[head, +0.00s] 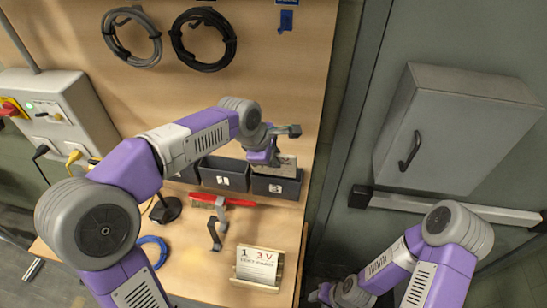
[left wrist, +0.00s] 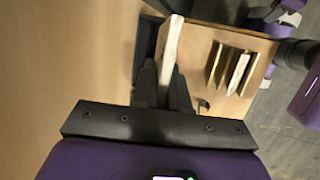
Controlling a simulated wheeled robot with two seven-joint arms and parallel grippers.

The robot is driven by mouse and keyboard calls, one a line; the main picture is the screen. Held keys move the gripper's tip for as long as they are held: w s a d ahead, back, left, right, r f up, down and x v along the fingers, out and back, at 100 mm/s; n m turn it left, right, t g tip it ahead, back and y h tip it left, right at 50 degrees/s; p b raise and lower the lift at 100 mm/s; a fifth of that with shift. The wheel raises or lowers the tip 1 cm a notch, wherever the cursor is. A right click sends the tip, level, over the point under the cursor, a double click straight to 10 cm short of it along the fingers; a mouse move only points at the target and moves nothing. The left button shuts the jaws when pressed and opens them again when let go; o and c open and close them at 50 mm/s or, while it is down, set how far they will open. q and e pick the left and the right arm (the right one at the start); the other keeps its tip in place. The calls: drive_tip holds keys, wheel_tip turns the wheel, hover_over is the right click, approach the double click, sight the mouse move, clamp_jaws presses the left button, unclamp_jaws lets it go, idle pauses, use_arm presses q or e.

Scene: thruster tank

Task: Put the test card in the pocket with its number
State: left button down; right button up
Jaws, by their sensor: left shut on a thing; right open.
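My left gripper (head: 272,155) is shut on a pale test card (head: 287,166), whose number I cannot read. The card is at the mouth of the rightmost dark pocket (head: 277,188); I cannot tell whether its lower edge is inside. In the left wrist view the card (left wrist: 172,50) shows edge-on between the fingers, beside a dark pocket (left wrist: 147,42). Another dark pocket (head: 223,178) stands to its left, and a third is partly hidden by my arm. Their white labels are too small to read surely. My right gripper (head: 320,293) is open and empty, low at right.
A wooden rack (head: 238,279) near the bench front holds a printed card (head: 257,262); its slots (left wrist: 218,65) show in the wrist view. A red-and-grey tool (head: 220,203), a blue cable coil (head: 152,250) and a black stand (head: 166,210) lie left of it. A grey cabinet (head: 450,130) is at right.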

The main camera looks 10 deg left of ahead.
sight(276, 174)
use_arm(q)
drive_tip(key=shift+w+f+b, duration=0.65)
drive_tip(key=shift+f+b, duration=0.25)
drive_tip(key=shift+f, duration=0.85)
drive_tip(key=shift+w+f+b, duration=0.6)
drive_tip(key=shift+f+b, duration=0.3)
drive_tip(key=shift+f, duration=0.85)
drive_tip(key=shift+w+f+b, duration=0.65)
drive_tip(key=shift+f+b, duration=0.25)
drive_tip(key=shift+f, duration=0.85)
drive_tip(key=c, duration=1.1)
unclamp_jaws()
drive_tip(key=v, duration=0.7)
drive_tip(key=shift+r, duration=0.25)
